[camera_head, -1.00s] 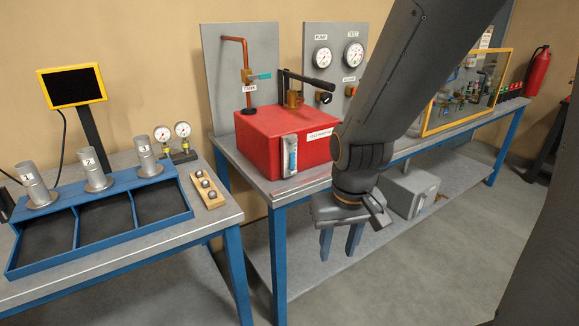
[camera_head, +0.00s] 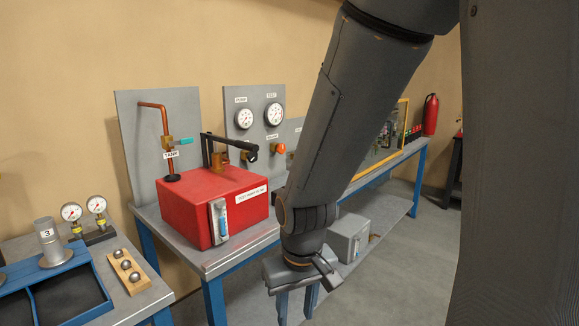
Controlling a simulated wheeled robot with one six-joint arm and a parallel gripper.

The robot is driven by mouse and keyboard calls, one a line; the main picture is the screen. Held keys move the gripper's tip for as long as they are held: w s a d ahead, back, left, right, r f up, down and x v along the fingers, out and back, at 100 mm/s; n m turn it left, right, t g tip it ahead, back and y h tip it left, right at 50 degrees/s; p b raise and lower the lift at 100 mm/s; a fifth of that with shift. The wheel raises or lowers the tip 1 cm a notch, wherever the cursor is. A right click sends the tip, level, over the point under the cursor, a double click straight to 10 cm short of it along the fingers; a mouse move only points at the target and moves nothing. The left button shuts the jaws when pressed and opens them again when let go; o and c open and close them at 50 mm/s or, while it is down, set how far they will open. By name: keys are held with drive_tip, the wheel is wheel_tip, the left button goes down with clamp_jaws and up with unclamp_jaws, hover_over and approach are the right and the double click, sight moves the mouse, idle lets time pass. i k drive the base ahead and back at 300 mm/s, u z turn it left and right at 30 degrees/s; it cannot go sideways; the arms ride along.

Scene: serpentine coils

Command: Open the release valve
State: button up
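The release valve looks to be the small orange-red knob (camera_head: 278,148) under a small label on the grey gauge panel (camera_head: 236,112). The label is too small to read surely. My arm comes down from the upper right, in front of the bench. My gripper (camera_head: 297,304) hangs at its lower end, in front of the bench edge and well below and apart from the knob. Its two fingers point down with a gap between them, and nothing shows in it.
A red box (camera_head: 196,212) with a black lever (camera_head: 232,143) stands on the bench, left of the knob. A teal-handled valve (camera_head: 184,141) labelled TANK is behind it. A blue tray (camera_head: 86,262) is at lower left. Open floor lies right of the bench.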

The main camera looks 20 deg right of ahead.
sight(281, 147)
drive_tip(key=z, duration=0.85)
drive_tip(key=i, duration=1.15)
drive_tip(key=u, duration=0.55)
